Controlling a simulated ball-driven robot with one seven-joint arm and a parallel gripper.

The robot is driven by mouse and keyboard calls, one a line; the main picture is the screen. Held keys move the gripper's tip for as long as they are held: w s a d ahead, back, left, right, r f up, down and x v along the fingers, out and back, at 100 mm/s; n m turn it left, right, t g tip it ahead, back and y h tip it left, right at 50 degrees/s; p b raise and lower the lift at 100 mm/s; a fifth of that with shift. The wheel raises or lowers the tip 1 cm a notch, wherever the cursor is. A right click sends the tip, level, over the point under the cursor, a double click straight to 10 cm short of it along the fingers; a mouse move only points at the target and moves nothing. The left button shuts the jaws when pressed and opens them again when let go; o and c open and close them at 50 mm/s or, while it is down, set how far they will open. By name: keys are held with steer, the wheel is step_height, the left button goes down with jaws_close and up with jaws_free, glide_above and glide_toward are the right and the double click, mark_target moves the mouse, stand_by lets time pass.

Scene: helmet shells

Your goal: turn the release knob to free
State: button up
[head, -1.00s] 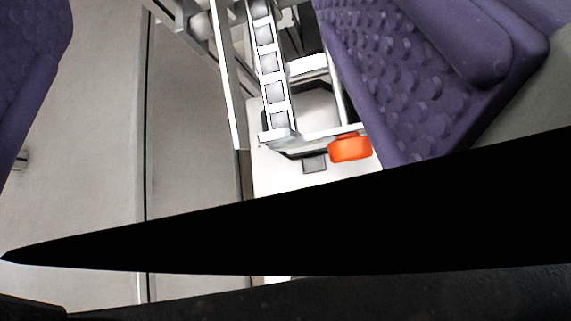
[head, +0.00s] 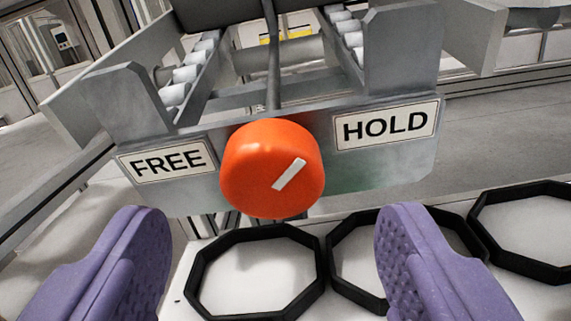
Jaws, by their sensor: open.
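The release knob (head: 262,160) is a round orange knob with a white pointer bar, on the front plate of a metal roller rack. The bar slants up to the right, toward the HOLD label (head: 385,125). The FREE label (head: 167,160) is to the left of the knob. My gripper (head: 270,235) shows as two purple textured fingers, spread wide and empty. The fingers appear lower in the picture than the knob, one to each side, and do not touch it.
Several black octagonal rings (head: 255,270) lie on a white surface below the knob. The roller rack (head: 200,70) runs back behind the plate between metal side walls. A grey floor and machine frames stand behind.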

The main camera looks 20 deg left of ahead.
mark_target(272, 185)
steer(key=shift+b+x, duration=0.35)
steer(key=shift+x, duration=1.4)
steer(key=c, duration=1.1)
steer(key=shift+o, duration=0.2)
